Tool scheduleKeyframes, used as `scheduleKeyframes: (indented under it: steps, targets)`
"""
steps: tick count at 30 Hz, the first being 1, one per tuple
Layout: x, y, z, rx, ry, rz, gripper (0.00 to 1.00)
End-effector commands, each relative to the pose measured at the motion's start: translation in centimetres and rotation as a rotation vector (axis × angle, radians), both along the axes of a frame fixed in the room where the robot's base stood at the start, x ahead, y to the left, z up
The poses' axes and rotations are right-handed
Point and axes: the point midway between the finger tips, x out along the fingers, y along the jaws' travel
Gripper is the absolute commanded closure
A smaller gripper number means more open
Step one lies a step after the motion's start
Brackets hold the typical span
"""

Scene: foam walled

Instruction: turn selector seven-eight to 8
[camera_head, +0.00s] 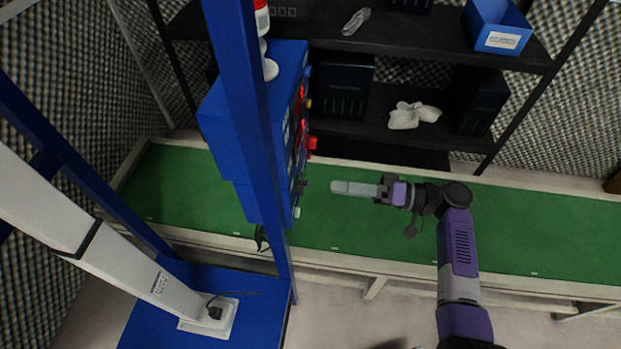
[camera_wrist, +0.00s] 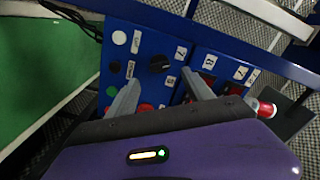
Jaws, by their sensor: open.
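A black selector knob (camera_wrist: 160,64) sits on the blue control panel (camera_wrist: 142,40) in the wrist view, with a white 7 label and a white 8 label beside it. Which way its pointer faces is too small to tell. My gripper (camera_wrist: 160,77) is open, its two grey fingers reaching toward the panel on either side of the knob's line, with nothing between them. In the head view my gripper (camera_head: 336,187) is to the right of the blue panel box (camera_head: 225,125), apart from it; the panel face is seen nearly edge-on there.
A second panel part with 8 and 7 labels (camera_wrist: 208,62) and red parts is beside the knob. White, green and red round parts are on the near panel. A blue post (camera_head: 245,120) stands before the box. The green surface (camera_head: 400,235) is clear. Shelves (camera_head: 400,35) stand behind.

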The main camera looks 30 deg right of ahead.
Motion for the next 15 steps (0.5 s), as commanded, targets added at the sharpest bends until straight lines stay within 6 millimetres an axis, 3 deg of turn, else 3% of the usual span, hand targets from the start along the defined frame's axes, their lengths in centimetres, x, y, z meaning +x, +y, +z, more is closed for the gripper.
scheduleKeyframes:
  steps: [9,15]
  targets:
    - [2.7,3.9,0.1,-0.001,0.003,0.001,0.40]
    - [4.0,5.5,0.0,0.000,0.004,-0.001,0.40]
